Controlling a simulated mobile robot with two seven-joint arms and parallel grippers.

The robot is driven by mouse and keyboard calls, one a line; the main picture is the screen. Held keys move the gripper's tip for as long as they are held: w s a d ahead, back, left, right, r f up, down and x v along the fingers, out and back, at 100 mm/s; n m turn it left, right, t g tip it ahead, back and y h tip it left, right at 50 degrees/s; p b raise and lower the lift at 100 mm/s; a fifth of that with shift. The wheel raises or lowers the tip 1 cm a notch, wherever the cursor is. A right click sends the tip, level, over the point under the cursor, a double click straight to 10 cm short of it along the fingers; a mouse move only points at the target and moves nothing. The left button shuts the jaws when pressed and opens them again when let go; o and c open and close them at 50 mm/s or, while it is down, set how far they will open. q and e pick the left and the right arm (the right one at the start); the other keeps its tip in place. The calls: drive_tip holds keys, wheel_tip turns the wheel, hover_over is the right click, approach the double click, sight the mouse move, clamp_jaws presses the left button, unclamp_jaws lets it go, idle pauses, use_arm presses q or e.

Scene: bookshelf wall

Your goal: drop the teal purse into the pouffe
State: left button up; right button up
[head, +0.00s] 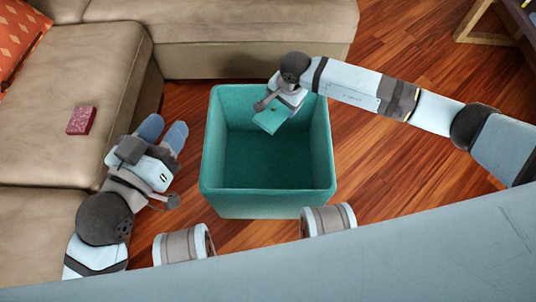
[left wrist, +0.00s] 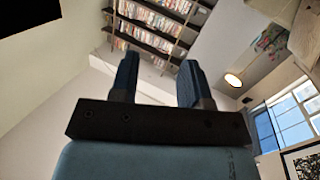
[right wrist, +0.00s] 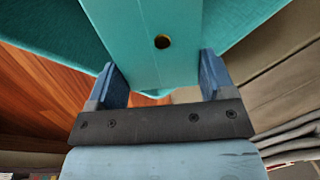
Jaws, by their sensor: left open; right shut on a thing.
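The teal pouffe (head: 212,150) is an open, empty-looking square box on the wooden floor in the head view. The teal purse (head: 271,120) hangs from my right gripper (head: 279,107), over the pouffe's opening towards its far right side. In the right wrist view the purse (right wrist: 150,45), with a round gold stud, fills the space between the fingers of my right gripper (right wrist: 158,82), which is shut on it. My left gripper (head: 163,132) is open and empty, left of the pouffe. Its two fingers also show apart in the left wrist view (left wrist: 157,80).
A beige sofa (head: 215,30) runs along the back and left. A small dark pink book-like item (head: 81,120) lies on its left seat, with an orange cushion (head: 15,40) behind. Wooden floor (head: 385,180) is clear right of the pouffe.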

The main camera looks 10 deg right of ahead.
drive_tip(key=shift+f, duration=0.4)
use_arm(q)
drive_tip(key=w+m+b, duration=0.1)
drive_tip(key=b, duration=0.1)
drive_tip(key=w+a+m+t+b, duration=0.1)
drive_tip(key=b, duration=0.1)
drive_tip(key=shift+a+r+m+h, duration=0.15)
drive_tip(key=shift+a+m+h, duration=0.05)
drive_tip(key=shift+m+h, duration=0.1)
use_arm(e)
wheel_tip(320, 180, down, 5)
drive_tip(key=shift+f, duration=0.1)
